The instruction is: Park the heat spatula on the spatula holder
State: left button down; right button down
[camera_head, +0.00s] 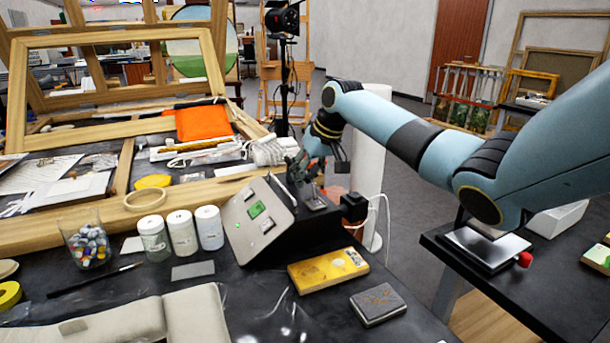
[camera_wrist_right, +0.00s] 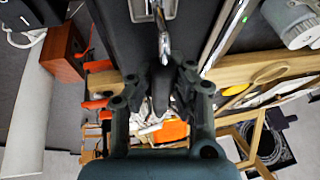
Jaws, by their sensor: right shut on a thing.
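The heat spatula shows in the right wrist view, with a dark handle and a bright metal shaft (camera_wrist_right: 163,47) pointing to the top of the picture. My right gripper (camera_wrist_right: 161,86) is shut on its handle. In the head view my right gripper (camera_head: 298,168) is above the far side of the black control unit (camera_head: 285,238), and it hides most of the spatula. A metal piece that looks like the spatula holder (camera_head: 316,203) is on top of the unit; it shows in the wrist view (camera_wrist_right: 140,10). The shaft overlaps it there; I cannot tell whether they touch. My left gripper is not in view.
A yellow block (camera_head: 328,270) and a grey block (camera_head: 378,304) lie in front of the unit. White jars (camera_head: 209,228) and a glass of colourful pieces (camera_head: 86,243) stand left of it.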

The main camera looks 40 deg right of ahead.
jog(key=shift+p, duration=0.45)
dwell(0.4)
jog(key=c, duration=1.6)
grip_release()
jog(key=shift+o, duration=0.2)
jog(key=shift+p, duration=0.5)
jog(key=o, duration=0.6)
jog(key=shift+c, duration=0.2)
